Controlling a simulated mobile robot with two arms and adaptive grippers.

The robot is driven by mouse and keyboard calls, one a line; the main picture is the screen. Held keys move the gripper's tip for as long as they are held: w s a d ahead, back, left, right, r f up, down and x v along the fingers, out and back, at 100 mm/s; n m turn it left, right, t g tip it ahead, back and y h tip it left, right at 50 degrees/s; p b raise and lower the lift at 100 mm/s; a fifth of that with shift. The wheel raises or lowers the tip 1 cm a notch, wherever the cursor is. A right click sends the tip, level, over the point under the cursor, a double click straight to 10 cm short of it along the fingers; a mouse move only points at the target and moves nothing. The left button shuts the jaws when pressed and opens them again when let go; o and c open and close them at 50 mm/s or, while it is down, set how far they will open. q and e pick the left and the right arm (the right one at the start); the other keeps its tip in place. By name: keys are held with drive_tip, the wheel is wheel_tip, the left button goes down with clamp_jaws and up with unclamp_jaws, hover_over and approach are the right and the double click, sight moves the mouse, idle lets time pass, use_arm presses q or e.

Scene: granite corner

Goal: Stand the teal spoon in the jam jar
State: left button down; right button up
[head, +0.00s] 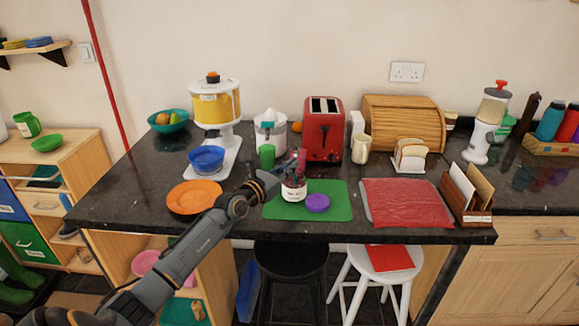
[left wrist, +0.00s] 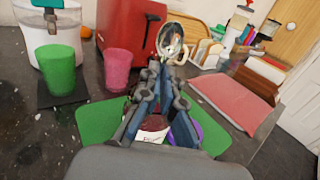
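The jam jar (head: 294,192), with a white label, stands upright on the green mat. In the left wrist view its dark red jam and label (left wrist: 152,136) show below the fingers. My left gripper (head: 277,178) is just above and beside the jar in the head view. In the left wrist view my left gripper (left wrist: 165,78) has its fingertips close together, with a shiny, metallic spoon bowl (left wrist: 171,40) sticking out beyond them. The spoon's handle is mostly hidden by the fingers, and its teal colour is not clear. My right gripper is out of view.
A purple lid (head: 317,203) lies on the green mat (head: 338,206) right of the jar. A pink tumbler (left wrist: 118,69) and green cup (head: 266,157) stand behind. An orange plate (head: 193,197) is left, a red mat (head: 405,203) right, and a red toaster (head: 323,130) at the back.

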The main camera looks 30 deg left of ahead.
use_arm(q)
drive_tip(key=c, duration=1.4)
unclamp_jaws()
drive_tip(key=shift+c, duration=0.2)
drive_tip(key=shift+s, duration=0.1)
drive_tip(key=s, duration=1.2)
drive_tip(key=shift+a, duration=0.4)
drive_tip(key=shift+w, duration=0.1)
